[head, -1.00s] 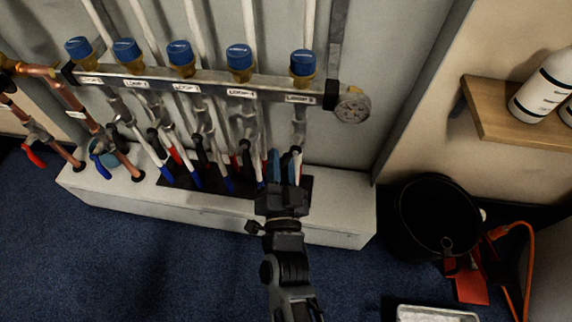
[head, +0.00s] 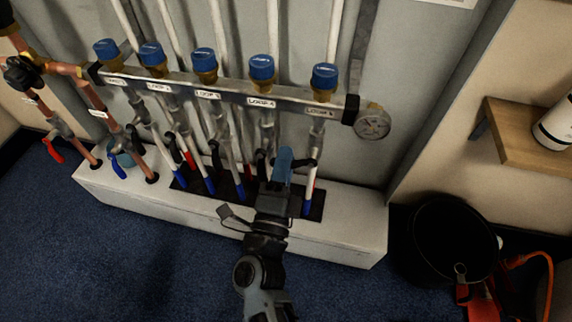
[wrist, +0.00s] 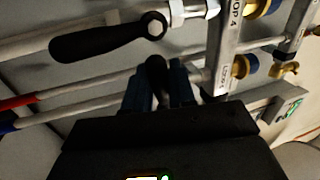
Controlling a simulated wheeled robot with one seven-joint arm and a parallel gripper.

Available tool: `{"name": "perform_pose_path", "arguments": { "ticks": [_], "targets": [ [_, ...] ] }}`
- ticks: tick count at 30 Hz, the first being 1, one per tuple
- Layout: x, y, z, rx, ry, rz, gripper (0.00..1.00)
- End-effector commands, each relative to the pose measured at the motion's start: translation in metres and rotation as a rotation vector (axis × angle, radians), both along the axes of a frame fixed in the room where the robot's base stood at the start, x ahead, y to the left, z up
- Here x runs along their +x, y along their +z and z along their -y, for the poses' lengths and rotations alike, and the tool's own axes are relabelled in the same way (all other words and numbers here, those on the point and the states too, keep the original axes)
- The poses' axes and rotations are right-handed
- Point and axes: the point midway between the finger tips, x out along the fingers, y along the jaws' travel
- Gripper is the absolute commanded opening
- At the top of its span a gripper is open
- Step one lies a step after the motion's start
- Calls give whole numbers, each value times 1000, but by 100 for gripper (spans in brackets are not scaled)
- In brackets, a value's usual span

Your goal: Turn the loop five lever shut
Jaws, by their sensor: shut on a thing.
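The loop five valve (head: 316,131) hangs under the manifold bar, below the LOOP 5 label (head: 318,111). My gripper (head: 283,165) is just left of the loop five pipe. In the wrist view its blue fingers (wrist: 160,88) are shut on the black loop five lever (wrist: 156,68), one finger on each side. Only the lever's rounded end shows above the fingers; the rest is hidden. The LOOP 5 label (wrist: 222,78) is right of the fingers.
The black loop four lever (wrist: 108,38) is close by in the wrist view. Blue-capped valves (head: 262,68) line the bar, with a gauge (head: 372,122) at its right end. A white plinth (head: 340,236) stands below. A black bucket (head: 418,235) is on the floor at right.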

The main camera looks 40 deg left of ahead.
Motion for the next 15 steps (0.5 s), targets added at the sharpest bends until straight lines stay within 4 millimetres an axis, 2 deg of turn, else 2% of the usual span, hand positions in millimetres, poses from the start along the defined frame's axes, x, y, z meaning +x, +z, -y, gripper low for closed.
{"name": "perform_pose_path", "arguments": {
  "ticks": [15],
  "targets": [
    [0, 6, 1, 109, -2, -67, 0]
  ]
}}
